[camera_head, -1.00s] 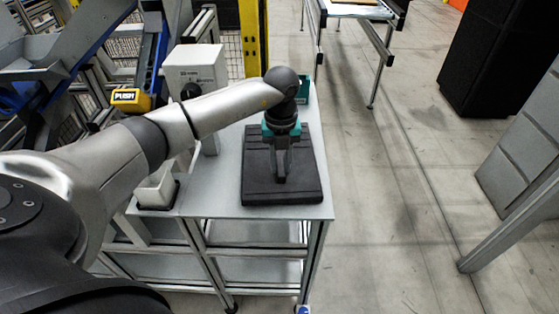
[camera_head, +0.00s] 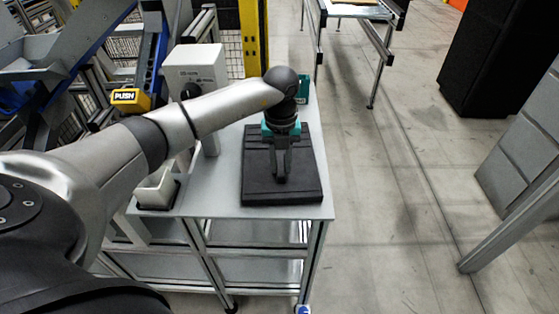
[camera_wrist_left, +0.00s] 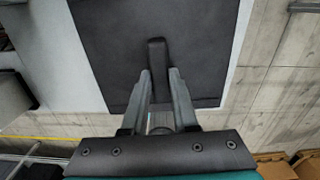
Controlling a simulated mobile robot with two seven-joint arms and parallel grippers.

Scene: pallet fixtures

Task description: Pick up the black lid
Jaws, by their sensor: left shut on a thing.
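The black lid (camera_head: 258,181) is a flat dark square plate lying on the grey table near its front right corner. In the left wrist view the lid (camera_wrist_left: 110,45) fills the upper middle, with a raised bar-shaped handle (camera_wrist_left: 156,55) at its centre. My left gripper (camera_head: 281,178) points down over the middle of the lid. Its two fingers (camera_wrist_left: 160,75) stand on either side of the handle's near end and are shut on it. The lid looks flat on the table; a gap below it cannot be made out. My right gripper is not in view.
The grey table (camera_head: 228,150) also carries a white box on a stand (camera_head: 195,68) and a teal item (camera_head: 303,88) at the back. A yellow PUSH button box (camera_head: 131,99) is at left. Open floor (camera_head: 400,190) lies to the right.

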